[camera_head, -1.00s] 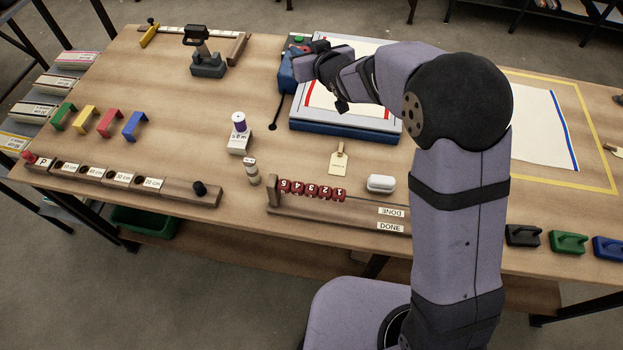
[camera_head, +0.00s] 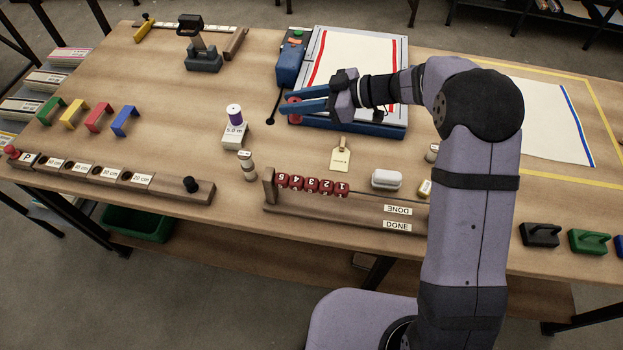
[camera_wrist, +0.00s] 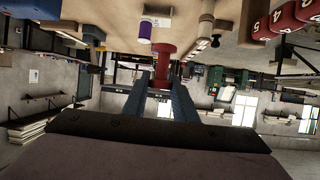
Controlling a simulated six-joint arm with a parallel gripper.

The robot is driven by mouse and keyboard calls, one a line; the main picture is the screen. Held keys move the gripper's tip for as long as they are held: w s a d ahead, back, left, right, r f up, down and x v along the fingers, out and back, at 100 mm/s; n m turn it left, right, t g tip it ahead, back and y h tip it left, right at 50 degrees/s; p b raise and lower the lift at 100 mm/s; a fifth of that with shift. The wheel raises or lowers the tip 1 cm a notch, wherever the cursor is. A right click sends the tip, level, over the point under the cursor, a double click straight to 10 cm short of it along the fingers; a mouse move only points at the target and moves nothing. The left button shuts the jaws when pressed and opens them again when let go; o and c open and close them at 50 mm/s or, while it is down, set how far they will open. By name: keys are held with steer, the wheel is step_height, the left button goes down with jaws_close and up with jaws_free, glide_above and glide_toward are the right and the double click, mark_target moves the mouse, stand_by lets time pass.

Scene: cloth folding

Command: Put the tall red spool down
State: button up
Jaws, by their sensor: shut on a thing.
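The tall red spool (camera_wrist: 163,65) is between the tips of my gripper (camera_wrist: 160,84) in the wrist view, which shows the scene upside down. In the head view my gripper (camera_head: 297,105) is shut on the spool, and its blue fingers point left. Only part of the red spool (camera_head: 293,108) shows between the fingers there. It is in front of the lower left corner of the blue-edged press (camera_head: 350,128). I cannot tell its height above the table.
A small pale spool stack (camera_head: 247,166) and a wooden rack of red numbered beads (camera_head: 311,186) are nearer the front. Bare table lies between them and my gripper.

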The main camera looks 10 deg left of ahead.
steer(key=s+d+f+n+g+b, duration=0.2)
steer(key=s+d+f+n+g, duration=0.1)
steer(key=s+d+f, duration=0.2)
steer(key=shift+w+a+f+p, duration=0.15)
steer(key=shift+f+p, duration=0.4)
steer(key=shift+f, duration=2)
steer(key=shift+s+a+f+p, duration=0.1)
steer(key=shift+f+p, duration=0.45)
steer(key=shift+f, duration=2)
steer(key=shift+f, duration=0.1)
steer(key=o, duration=1)
